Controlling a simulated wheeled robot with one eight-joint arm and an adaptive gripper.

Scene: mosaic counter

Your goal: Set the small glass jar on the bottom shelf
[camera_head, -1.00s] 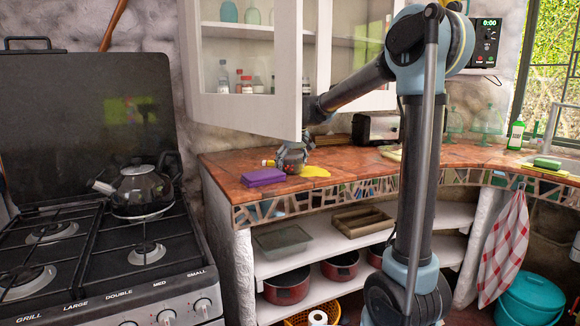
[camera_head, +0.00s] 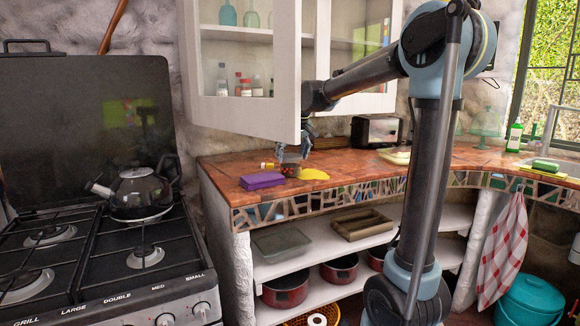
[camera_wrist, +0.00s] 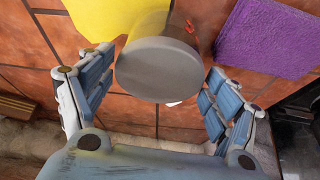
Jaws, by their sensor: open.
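The small glass jar (camera_head: 290,168), with a grey round lid, stands on the tiled counter beside a yellow cloth. In the wrist view the jar lid (camera_wrist: 158,70) lies between my two spread fingers, with a gap on each side. My gripper (camera_head: 306,148) is open and points down just above and around the jar's top; it also shows in the wrist view (camera_wrist: 163,80). Below the counter, an upper shelf (camera_head: 330,252) holds trays and a lower shelf (camera_head: 330,293) holds red pots. The wall cabinet's lower shelf (camera_head: 215,98) holds bottles.
The open white cabinet door (camera_head: 287,70) hangs close to my wrist. A toaster (camera_head: 376,131) stands behind. A stove (camera_head: 100,220) with a kettle (camera_head: 136,190) is at left.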

